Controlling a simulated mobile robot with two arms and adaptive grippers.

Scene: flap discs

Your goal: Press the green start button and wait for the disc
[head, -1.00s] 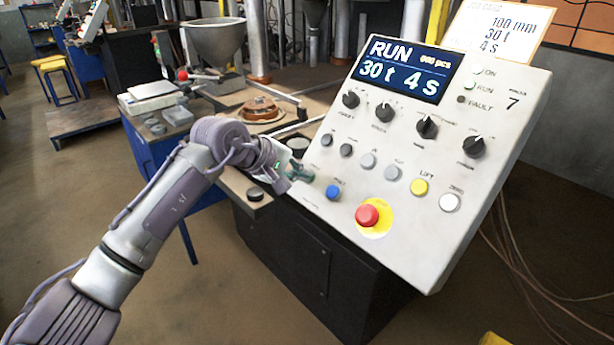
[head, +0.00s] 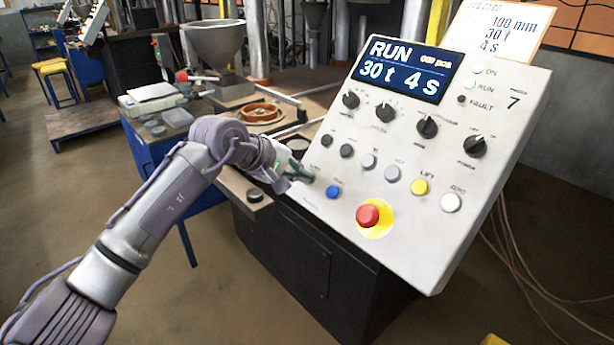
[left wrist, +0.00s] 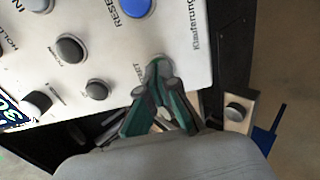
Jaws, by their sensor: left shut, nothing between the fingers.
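The control panel (head: 330,205) is tilted, and its display (head: 405,72) reads RUN, 30 t, 4 s. My left gripper (head: 308,177) is shut and empty at the panel's lower left, left of the blue button (head: 333,192). In the left wrist view its green fingertips (left wrist: 156,92) are together over the panel face. A grey-green round part, likely the green start button (left wrist: 158,66), shows just beyond them, mostly covered. I cannot tell whether it is pressed in. An orange-brown ring (head: 259,112) lies on the machine table behind; no finished disc is clearly visible. My right gripper is out of view.
The red emergency stop (head: 368,215) stands out on its yellow plate near the panel's lower edge. Several knobs and buttons surround the blue one.

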